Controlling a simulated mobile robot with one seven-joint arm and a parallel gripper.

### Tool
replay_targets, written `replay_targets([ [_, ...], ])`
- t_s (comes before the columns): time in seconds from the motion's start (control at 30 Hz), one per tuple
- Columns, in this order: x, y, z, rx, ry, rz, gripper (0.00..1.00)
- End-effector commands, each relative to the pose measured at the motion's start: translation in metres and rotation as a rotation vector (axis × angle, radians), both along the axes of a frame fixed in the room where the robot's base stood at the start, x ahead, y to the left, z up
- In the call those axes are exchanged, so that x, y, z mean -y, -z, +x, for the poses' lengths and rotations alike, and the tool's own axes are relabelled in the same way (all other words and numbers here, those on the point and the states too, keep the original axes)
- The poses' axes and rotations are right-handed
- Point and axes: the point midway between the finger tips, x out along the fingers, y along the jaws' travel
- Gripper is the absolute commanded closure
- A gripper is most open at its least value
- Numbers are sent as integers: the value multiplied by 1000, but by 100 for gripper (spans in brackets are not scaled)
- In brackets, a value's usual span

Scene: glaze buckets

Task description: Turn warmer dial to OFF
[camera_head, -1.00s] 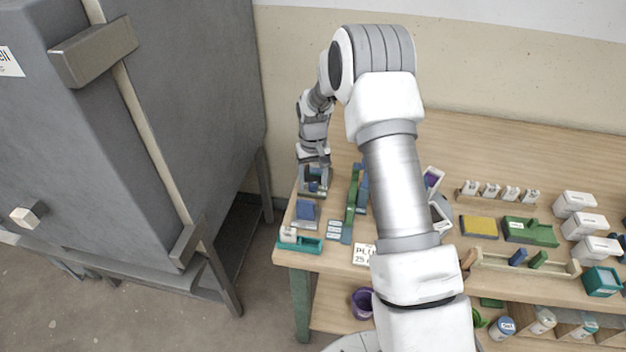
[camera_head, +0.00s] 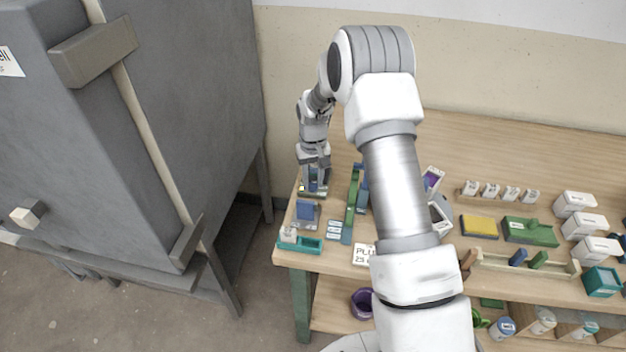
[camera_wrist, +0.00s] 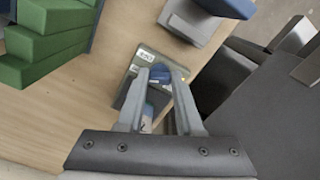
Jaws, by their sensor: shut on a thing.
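In the wrist view, the warmer (camera_wrist: 147,56) is a small grey-green box on the table with a white label on its top face. Its blue dial (camera_wrist: 160,75) sits between my fingertips. My gripper (camera_wrist: 162,72) is shut on the dial, one finger on each side. A small yellow light shows on the warmer beside the right fingertip. The label is too small to read, and the dial's pointing direction is unclear. In the head view, my gripper (camera_head: 314,182) is over the warmer at the table's left end and hides most of it.
A grey device with a blue plate (camera_head: 305,210) stands just in front of the warmer. A green stepped block (camera_head: 352,197) stands to its right. A teal tray (camera_head: 302,244) lies at the front left corner. A large grey cabinet (camera_head: 215,110) stands left of the table.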

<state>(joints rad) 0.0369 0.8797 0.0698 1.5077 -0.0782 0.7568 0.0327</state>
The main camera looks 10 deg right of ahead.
Motion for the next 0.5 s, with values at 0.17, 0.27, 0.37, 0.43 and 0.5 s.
replay_targets([
  [0.17,-1,0,0,0,56,-1,100],
  [0.27,-1,0,0,0,114,-1,100],
  [0.37,-1,0,0,1,190,-1,100],
  [0.43,-2,0,0,1,250,-1,100],
  [0.5,-2,0,1,2,314,0,100],
])
